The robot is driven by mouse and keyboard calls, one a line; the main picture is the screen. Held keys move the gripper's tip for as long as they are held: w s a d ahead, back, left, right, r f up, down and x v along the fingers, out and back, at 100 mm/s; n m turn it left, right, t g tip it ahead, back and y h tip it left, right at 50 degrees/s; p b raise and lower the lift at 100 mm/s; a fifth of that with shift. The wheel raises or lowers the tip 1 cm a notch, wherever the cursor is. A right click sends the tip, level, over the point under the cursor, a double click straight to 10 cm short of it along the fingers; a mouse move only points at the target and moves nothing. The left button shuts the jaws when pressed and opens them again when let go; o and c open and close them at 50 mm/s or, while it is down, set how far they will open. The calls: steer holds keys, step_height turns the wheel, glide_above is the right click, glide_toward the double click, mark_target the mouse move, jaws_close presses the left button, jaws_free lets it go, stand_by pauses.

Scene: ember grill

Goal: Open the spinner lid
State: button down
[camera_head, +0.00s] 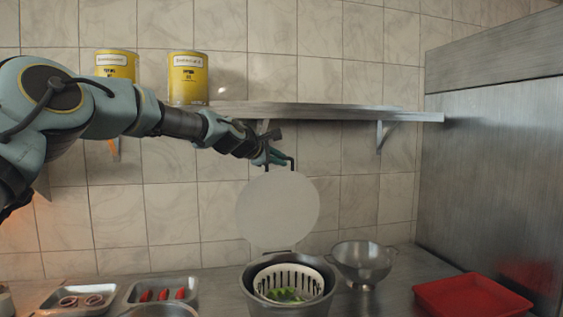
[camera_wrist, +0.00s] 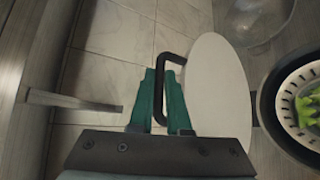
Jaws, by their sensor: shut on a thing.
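The spinner lid (camera_head: 278,208) is a pale round disc standing upright at the back edge of the spinner. Its black handle (camera_wrist: 177,58) sticks out from the lid's face in the wrist view. The dark spinner bowl (camera_head: 251,292) holds a white slotted basket (camera_head: 312,281) with green leaves (camera_head: 287,295) inside; its mouth is uncovered. My gripper (camera_head: 275,157) is at the raised lid's top, shut on the black handle. In the wrist view the green fingers of my gripper (camera_wrist: 162,85) lie on either side of the handle bar.
A metal shelf (camera_head: 330,112) with two yellow cans (camera_head: 188,80) runs close behind my gripper. A metal colander (camera_head: 362,262) stands right of the spinner, with a red tray (camera_head: 472,297) further right. Metal trays with red peppers (camera_head: 163,295) and onion rings (camera_head: 82,301) stand left.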

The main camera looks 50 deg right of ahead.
steer(key=shift+w+d+f, duration=0.1)
steer(key=shift+w+d, duration=0.1)
steer(key=shift+w, duration=0.05)
steer(key=c, duration=0.9)
jaws_free()
steer(key=shift+a, duration=0.1)
steer(key=shift+b+v, duration=3.15)
steer(key=shift+v, duration=2.2)
